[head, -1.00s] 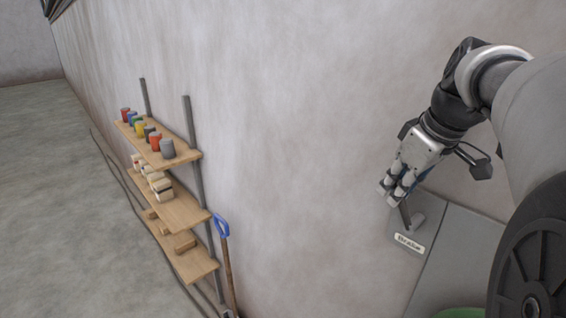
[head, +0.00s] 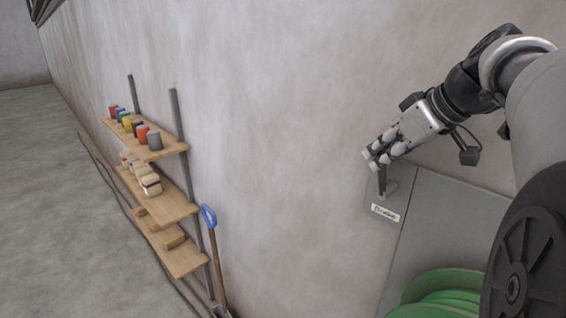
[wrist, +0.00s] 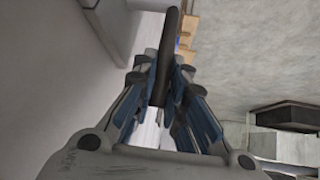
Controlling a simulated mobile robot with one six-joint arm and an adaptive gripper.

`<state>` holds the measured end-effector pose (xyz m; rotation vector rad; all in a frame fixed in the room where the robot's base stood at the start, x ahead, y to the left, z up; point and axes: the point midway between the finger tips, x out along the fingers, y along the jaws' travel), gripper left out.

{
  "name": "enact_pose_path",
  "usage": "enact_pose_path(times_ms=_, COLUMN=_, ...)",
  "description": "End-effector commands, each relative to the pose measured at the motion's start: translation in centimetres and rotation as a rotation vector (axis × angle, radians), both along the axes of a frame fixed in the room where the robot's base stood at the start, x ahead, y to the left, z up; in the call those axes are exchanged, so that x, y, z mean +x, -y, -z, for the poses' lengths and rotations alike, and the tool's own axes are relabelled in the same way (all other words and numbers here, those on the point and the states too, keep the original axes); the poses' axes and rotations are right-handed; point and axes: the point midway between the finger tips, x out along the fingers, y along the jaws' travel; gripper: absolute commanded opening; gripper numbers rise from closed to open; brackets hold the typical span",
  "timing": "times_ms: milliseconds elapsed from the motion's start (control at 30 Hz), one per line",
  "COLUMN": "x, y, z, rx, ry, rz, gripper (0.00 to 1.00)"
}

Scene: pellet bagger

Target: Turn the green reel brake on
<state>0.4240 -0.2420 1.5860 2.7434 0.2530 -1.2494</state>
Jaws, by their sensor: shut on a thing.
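The brake lever (head: 382,182) is a short dark handle on a grey panel, above a white label (head: 385,213) that appears to read "Brake". It stands nearly upright in the head view. My gripper (head: 374,161) reaches in from the upper right, with its fingertips at the lever's top end. In the wrist view, the dark lever (wrist: 170,50) runs between the two fingers of my gripper (wrist: 162,75), which is shut on it. The green reel (head: 445,295) shows at the bottom, partly cut off. The fingers hide the lever's tip in the head view.
The grey panel (head: 440,215) stands against the wall. A dark spoked wheel (head: 515,285) is at the lower right. A wooden shelf (head: 165,205) with several cans and a blue-handled shovel (head: 213,240) stand to the left. The floor beyond is open.

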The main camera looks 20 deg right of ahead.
Motion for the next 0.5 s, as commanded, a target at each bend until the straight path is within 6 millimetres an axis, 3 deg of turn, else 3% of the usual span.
enact_pose_path(times_ms=33, x=-0.5, y=0.5, z=0.8, rx=0.009, ry=0.044, rz=0.009, gripper=0.00)
enact_pose_path(times_ms=500, x=-3.8, y=1.7, z=1.1, rx=0.167, ry=0.422, rz=0.006, gripper=0.00)
